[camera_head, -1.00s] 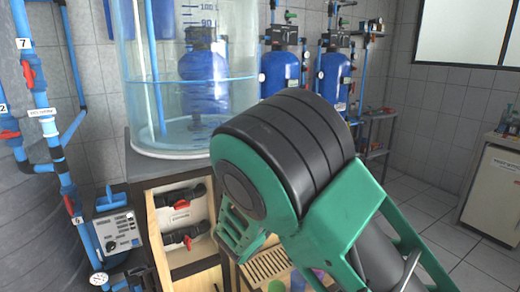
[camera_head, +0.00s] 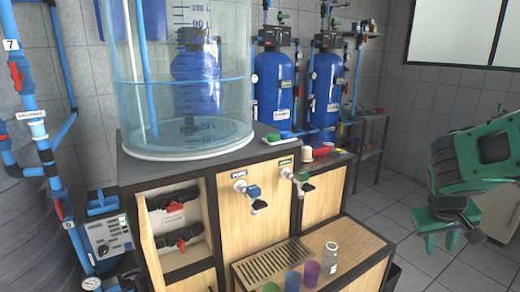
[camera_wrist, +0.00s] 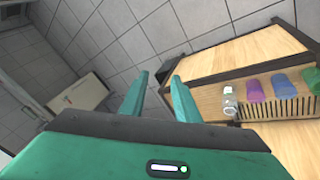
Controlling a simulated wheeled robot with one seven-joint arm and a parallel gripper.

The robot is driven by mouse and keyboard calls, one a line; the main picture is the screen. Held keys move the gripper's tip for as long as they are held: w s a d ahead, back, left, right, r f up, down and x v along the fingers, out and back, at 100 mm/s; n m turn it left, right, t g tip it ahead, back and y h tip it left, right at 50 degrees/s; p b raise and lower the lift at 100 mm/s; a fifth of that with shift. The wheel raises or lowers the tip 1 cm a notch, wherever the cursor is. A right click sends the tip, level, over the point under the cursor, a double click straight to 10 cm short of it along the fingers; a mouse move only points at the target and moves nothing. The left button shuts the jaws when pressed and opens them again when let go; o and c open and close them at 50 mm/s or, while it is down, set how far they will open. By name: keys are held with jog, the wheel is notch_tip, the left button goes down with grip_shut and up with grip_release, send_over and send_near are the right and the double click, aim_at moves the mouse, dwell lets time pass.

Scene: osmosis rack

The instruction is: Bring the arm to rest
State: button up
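My gripper (camera_head: 447,240) is at the right of the head view, out to the right of the wooden rack (camera_head: 342,238) and above the tiled floor. In the wrist view its two green fingers (camera_wrist: 158,92) stand apart with nothing between them. A clear glass bottle (camera_head: 330,258) stands on the rack's low shelf, apart from my gripper. The bottle also shows in the wrist view (camera_wrist: 230,101), beyond the right finger.
Green, blue and purple cups (camera_head: 293,281) stand near the bottle by a slatted drain (camera_head: 275,262). Two taps (camera_head: 252,194) face the shelf. A large clear water tank (camera_head: 180,95) stands on the rack. Blue filter tanks (camera_head: 326,90) stand behind.

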jog(key=s+a+m+g+y, duration=0.1)
jog(key=s+a+m+y, duration=0.1)
jog(key=s, duration=0.9)
jog(key=s+a+r+m+g+y, duration=0.1)
jog(key=s+a+m+g+y, duration=0.1)
jog(key=s, duration=0.8)
jog(key=shift+s+m+y, duration=0.35)
jog(key=shift+m+y, duration=0.05)
jog(key=shift+m, duration=0.1)
jog(key=shift+w, duration=0.15)
jog(key=shift+w+f, duration=0.2)
jog(key=shift+w, duration=0.25)
